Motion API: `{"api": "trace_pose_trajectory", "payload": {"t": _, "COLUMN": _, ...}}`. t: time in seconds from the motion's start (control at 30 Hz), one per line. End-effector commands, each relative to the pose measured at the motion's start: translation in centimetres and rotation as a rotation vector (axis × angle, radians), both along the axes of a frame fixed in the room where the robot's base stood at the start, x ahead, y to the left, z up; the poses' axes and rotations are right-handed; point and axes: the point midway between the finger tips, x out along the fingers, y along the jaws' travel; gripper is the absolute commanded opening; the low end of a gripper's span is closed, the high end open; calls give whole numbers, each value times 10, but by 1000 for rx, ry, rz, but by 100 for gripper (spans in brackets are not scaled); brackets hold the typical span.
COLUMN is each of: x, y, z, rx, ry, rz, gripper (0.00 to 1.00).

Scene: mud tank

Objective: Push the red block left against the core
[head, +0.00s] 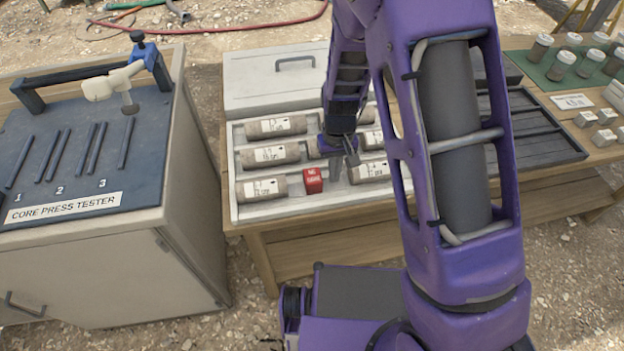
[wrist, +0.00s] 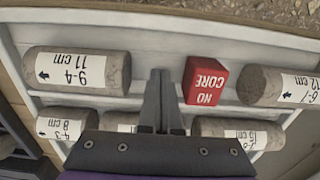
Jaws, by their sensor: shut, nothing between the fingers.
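The red block (head: 313,181), marked "NO CORE", sits in the front row of the core box; it also shows in the wrist view (wrist: 205,82). The core (head: 262,189) to its left in the head view is a grey labelled cylinder, at the right in the wrist view (wrist: 280,86). A narrow gap seems to separate block and core. My gripper (head: 337,172) is shut and empty, pointing down into the row just right of the block. In the wrist view its fingertips (wrist: 160,75) are beside the block, with a small gap.
The white core box (head: 233,205) holds several other cores; one (wrist: 78,69), labelled 9-4, lies on my gripper's other side in the same row. The core press tester (head: 70,150) stands left of the table. Jars (head: 562,66) and small blocks stand at the far right.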

Motion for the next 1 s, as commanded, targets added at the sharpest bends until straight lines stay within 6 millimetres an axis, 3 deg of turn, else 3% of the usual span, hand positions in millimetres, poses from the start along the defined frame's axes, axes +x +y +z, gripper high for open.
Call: {"api": "trace_pose_trajectory", "payload": {"t": 1.0, "x": -13, "y": 44, "z": 0, "rx": 0, "ry": 0, "rz": 2, "gripper": 0}}
